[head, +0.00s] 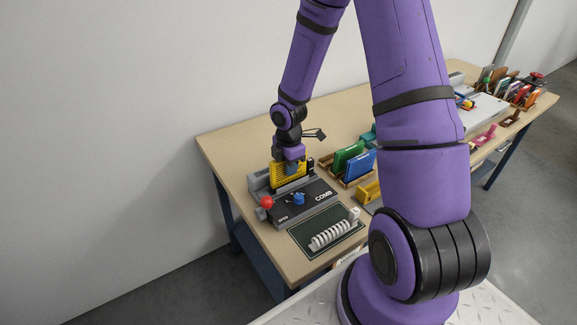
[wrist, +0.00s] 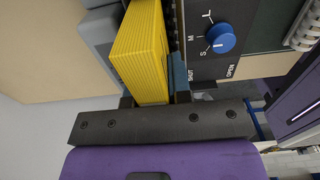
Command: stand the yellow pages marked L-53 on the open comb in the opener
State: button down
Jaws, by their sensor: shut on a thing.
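The yellow pages (head: 277,177) are a thick upright block at the back of the grey opener (head: 322,193), which is marked COMB. My gripper (head: 291,166) is shut on the pages from above. In the wrist view the pages (wrist: 140,45) sit between my fingers, beside a row of dark teeth at the opener. I cannot read L-53 on them. The open comb is not clearly visible, and I cannot tell whether the pages touch it. The opener's blue knob (wrist: 221,38) has the letters S, M and L around it. A red ball lever (head: 266,202) stands at its left end.
A white comb (head: 334,236) lies on a dark mat (head: 306,237) in front of the opener. Green pages (head: 347,157) and blue pages (head: 361,165) stand in a rack to the right, with a yellow object (head: 368,193) nearer. The bare table (head: 232,140) is free behind the opener.

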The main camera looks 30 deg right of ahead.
jog(key=shift+f, duration=0.6)
dwell(0.6)
jog(key=c, duration=1.3)
grip_release()
jog(key=shift+r, duration=5.55)
jog(key=shift+r, duration=0.1)
